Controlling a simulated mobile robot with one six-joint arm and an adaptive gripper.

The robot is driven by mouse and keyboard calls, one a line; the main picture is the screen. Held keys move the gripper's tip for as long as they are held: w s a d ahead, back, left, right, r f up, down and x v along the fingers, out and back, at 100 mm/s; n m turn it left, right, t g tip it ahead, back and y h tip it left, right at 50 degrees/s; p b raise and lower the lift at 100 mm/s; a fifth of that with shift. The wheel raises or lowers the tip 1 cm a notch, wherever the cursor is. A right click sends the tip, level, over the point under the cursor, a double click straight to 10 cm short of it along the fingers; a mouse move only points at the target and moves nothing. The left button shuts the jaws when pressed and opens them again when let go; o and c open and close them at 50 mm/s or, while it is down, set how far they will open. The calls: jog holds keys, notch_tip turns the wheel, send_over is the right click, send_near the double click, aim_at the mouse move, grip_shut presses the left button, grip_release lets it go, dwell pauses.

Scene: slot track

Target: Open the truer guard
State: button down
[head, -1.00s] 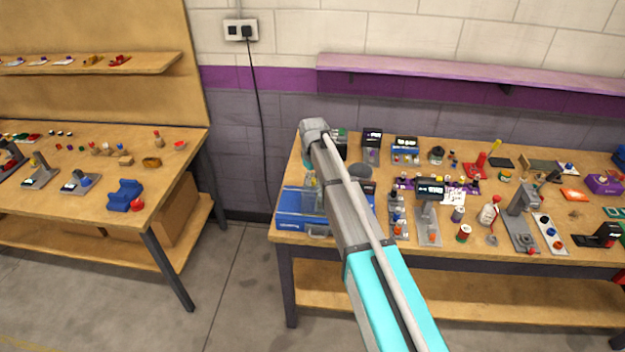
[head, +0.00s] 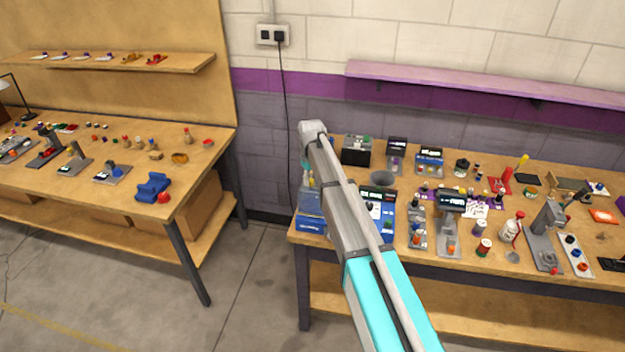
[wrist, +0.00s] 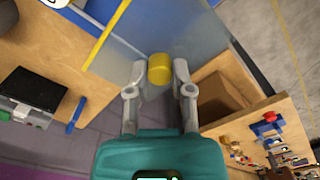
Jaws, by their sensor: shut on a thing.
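The truer is a blue machine (head: 311,225) at the left end of the right bench in the head view, partly hidden behind my arm. In the wrist view, a clear, greyish guard panel (wrist: 185,25) fills the space beyond my fingers, with a thin yellow strip (wrist: 107,35) to its left. A yellow round knob (wrist: 159,70) sits between the fingertips of my gripper (wrist: 156,76), which is shut on it. The knob appears to be at the panel's edge. In the head view my gripper is hidden behind my arm, and how far the guard stands open cannot be told.
A grey bowl (head: 383,178) and several small devices stand close right of the truer. A left bench (head: 110,200) holds small parts and a blue block (head: 152,187). Bare floor lies between the benches. A purple shelf (head: 480,90) hangs above the right bench.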

jog(key=c, duration=0.6)
grip_release()
jog(key=shift+d, duration=0.1)
jog(key=shift+o, duration=0.6)
jog(key=shift+d, duration=0.1)
